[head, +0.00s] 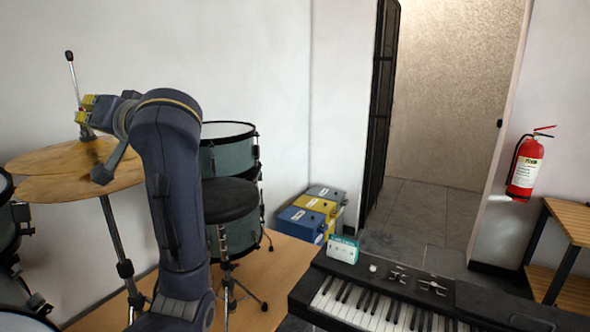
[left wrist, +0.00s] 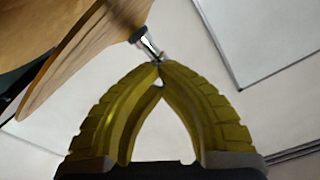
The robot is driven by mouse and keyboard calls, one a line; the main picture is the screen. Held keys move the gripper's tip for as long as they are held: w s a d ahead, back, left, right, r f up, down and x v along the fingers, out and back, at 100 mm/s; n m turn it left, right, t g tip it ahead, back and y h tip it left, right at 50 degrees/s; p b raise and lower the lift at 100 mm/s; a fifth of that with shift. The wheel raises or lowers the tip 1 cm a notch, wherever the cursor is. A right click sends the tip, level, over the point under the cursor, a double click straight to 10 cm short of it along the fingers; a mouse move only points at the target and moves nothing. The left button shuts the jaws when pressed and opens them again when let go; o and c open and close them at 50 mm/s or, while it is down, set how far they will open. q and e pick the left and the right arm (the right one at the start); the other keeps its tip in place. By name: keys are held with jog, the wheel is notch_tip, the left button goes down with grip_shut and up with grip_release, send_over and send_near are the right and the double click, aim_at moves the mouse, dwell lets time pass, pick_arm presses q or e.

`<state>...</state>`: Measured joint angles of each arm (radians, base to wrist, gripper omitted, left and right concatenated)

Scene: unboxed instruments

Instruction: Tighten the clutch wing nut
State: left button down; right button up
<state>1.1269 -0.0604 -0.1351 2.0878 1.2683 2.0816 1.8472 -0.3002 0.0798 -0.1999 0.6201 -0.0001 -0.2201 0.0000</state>
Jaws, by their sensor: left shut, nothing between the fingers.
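The hi-hat cymbals (head: 60,172) stand at the left on a chrome stand, with a thin rod (head: 74,82) rising above them. The clutch (head: 86,131) sits on the rod just above the top cymbal. My left gripper (head: 84,109) is beside the rod, above the cymbals. In the left wrist view its yellow fingers (left wrist: 158,66) are shut at the tips with nothing between them. The silver and black clutch (left wrist: 147,42) shows right at the tips; I cannot tell if they touch it. The wing nut is too small to make out. My right gripper is not in view.
Drums (head: 232,210) stand right of the hi-hat on a wooden platform (head: 262,290). Blue and yellow boxes (head: 315,207) sit by the wall. A keyboard (head: 385,290) with a small box (head: 343,249) is at the front right. The wall behind the hi-hat is bare.

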pick_arm(q)
jog(key=m, duration=0.4)
jog(key=shift+m, duration=0.4)
jog(key=c, duration=1.5)
grip_release()
jog(key=shift+o, duration=0.2)
jog(key=shift+v, duration=3.05)
